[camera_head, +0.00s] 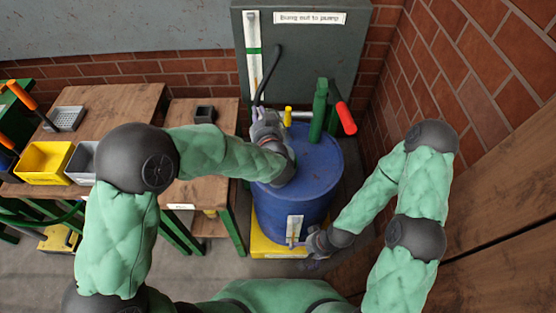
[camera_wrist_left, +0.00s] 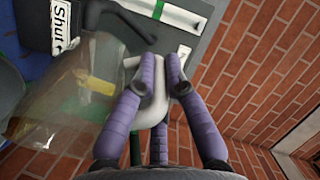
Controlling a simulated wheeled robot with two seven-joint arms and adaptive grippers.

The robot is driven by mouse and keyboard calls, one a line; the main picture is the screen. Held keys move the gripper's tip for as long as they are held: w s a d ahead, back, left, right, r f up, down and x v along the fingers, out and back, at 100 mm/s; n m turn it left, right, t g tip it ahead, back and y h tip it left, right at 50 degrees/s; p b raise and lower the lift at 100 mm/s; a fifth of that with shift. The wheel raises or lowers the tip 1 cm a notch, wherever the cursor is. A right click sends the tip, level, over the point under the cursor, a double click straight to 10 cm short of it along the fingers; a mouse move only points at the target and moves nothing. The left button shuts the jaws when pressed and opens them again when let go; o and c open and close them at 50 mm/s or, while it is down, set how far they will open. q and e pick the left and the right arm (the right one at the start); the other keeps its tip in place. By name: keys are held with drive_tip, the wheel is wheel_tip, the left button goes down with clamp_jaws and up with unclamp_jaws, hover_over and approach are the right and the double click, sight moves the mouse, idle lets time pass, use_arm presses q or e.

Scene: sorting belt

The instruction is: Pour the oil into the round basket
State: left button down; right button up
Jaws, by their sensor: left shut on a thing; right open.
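In the head view my left gripper (camera_head: 259,113) is above the back left of a blue drum (camera_head: 267,207). In the left wrist view its purple fingers (camera_wrist_left: 174,72) are shut on a pale curved piece (camera_wrist_left: 155,96). A translucent brownish shape (camera_wrist_left: 60,98) lies beside that piece; I cannot tell whether they are joined or whether it holds oil. My right gripper (camera_head: 300,243) is open, low at the front of the drum by a pale label strip (camera_head: 294,228). I see no round basket that I can make out.
A green pump (camera_head: 319,108) with a red handle (camera_head: 345,118) stands on the drum, beside a yellow upright piece (camera_head: 287,115). A grey cabinet (camera_head: 335,60) and dark hose (camera_head: 274,68) are behind. A yellow bin (camera_head: 44,160) is on the left bench. Brick walls close the right.

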use_arm(q)
drive_tip(key=shift+s+f+b, duration=0.1)
drive_tip(key=shift+b, duration=0.2)
drive_tip(key=shift+a+r, duration=0.15)
drive_tip(key=shift+r, duration=0.1)
drive_tip(key=shift+a+t+b, duration=0.25)
drive_tip(key=shift+t+b, duration=0.05)
drive_tip(key=shift+b, duration=0.25)
drive_tip(key=shift+b, duration=0.3)
drive_tip(key=shift+s+b, duration=0.1)
drive_tip(key=shift+b, duration=0.25)
drive_tip(key=t+b, duration=0.1)
drive_tip(key=b, duration=0.2)
drive_tip(key=s+r+y+b, duration=0.1)
drive_tip(key=b, duration=0.2)
drive_tip(key=shift+s+d+t, duration=0.2)
drive_tip(key=shift+s+t, duration=0.1)
drive_tip(key=shift+t, duration=0.1)
drive_tip(key=shift+s+t+b, duration=0.3)
drive_tip(key=shift+s+d+r, duration=0.1)
drive_tip(key=shift+s+r, duration=0.05)
